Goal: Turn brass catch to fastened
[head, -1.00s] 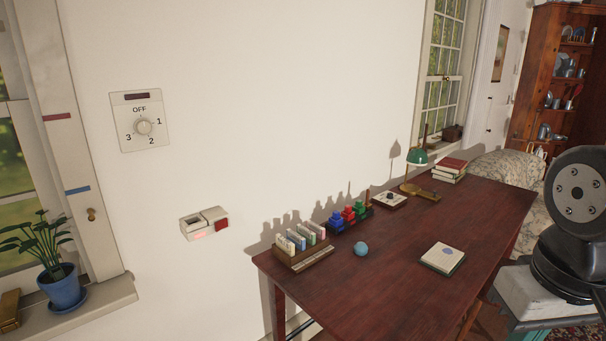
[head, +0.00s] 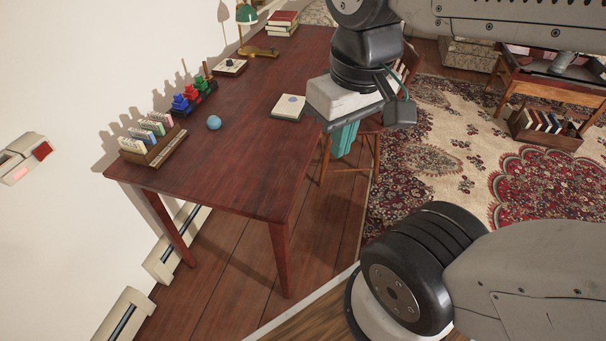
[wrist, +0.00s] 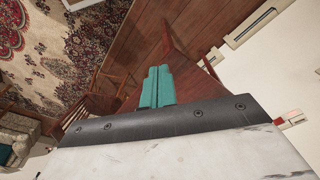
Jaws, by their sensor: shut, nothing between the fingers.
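No brass catch shows in the head view or the wrist view now. My gripper (head: 345,141) has teal fingers and points down beside the right side of the dark red table, above the floor near a wooden chair. In the wrist view, the teal fingers (wrist: 157,87) lie together with nothing between them. The gripper is shut and empty.
The table (head: 245,120) carries a card rack (head: 152,143), a blue ball (head: 214,122), a notepad (head: 289,107), coloured blocks, a green lamp and books. A wall box (head: 22,160) is at the left. A patterned rug (head: 440,165) covers the floor at right.

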